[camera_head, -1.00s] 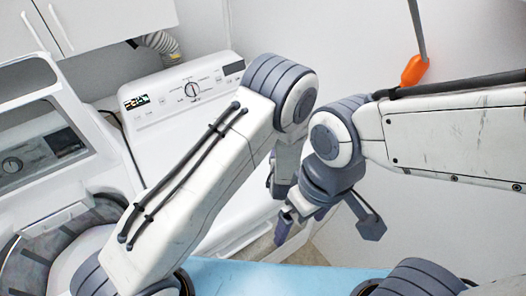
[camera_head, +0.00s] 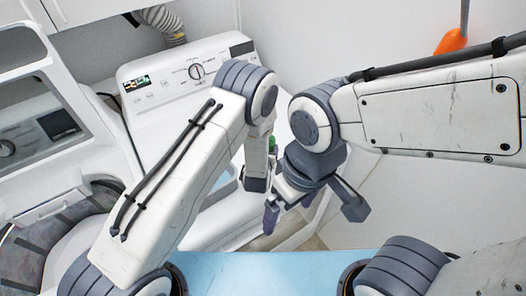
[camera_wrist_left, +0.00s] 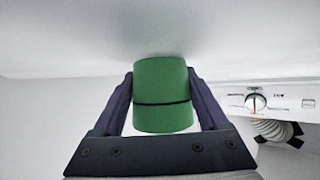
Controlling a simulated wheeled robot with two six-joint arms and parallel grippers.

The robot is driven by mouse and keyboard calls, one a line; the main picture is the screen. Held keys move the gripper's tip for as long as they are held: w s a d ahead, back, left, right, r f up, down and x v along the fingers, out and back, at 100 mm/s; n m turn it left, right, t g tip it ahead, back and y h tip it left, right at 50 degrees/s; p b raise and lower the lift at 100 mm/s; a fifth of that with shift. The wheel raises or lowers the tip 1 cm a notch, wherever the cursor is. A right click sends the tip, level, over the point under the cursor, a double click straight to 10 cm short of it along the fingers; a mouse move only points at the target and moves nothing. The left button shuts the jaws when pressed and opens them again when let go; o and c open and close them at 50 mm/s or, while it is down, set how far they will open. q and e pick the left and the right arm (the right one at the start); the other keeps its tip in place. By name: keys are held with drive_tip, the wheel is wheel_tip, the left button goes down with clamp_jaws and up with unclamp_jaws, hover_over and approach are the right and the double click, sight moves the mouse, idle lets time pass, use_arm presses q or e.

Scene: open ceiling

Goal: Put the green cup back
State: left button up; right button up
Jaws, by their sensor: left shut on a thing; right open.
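The green cup (camera_wrist_left: 163,85) sits between the two fingers of my left gripper (camera_wrist_left: 161,100) in the left wrist view, with a dark line around it. The gripper is shut on it. In the head view only a small green patch of the cup (camera_head: 272,144) shows, between my two arms.
A white machine with a dial panel (camera_head: 190,75) stands behind my arms. Another white machine with an open lid (camera_head: 45,125) is at the left. An orange object (camera_head: 452,41) is by the wall at upper right. A light blue surface (camera_head: 260,272) lies at the bottom.

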use_arm(q)
drive_tip(key=shift+f, duration=0.25)
drive_tip(key=o, duration=1.3)
drive_tip(key=shift+o, duration=0.2)
drive_tip(key=shift+r, duration=0.3)
drive_tip(key=shift+s+a, duration=0.1)
drive_tip(key=shift+s, duration=0.2)
drive_tip(key=b+v, duration=0.3)
drive_tip(key=v, duration=0.7)
drive_tip(key=shift+s+r, duration=0.1)
drive_tip(key=shift+s, duration=0.05)
drive_tip(key=shift+s+a+r, duration=0.15)
drive_tip(key=shift+s+r, duration=0.15)
drive_tip(key=shift+s, duration=0.15)
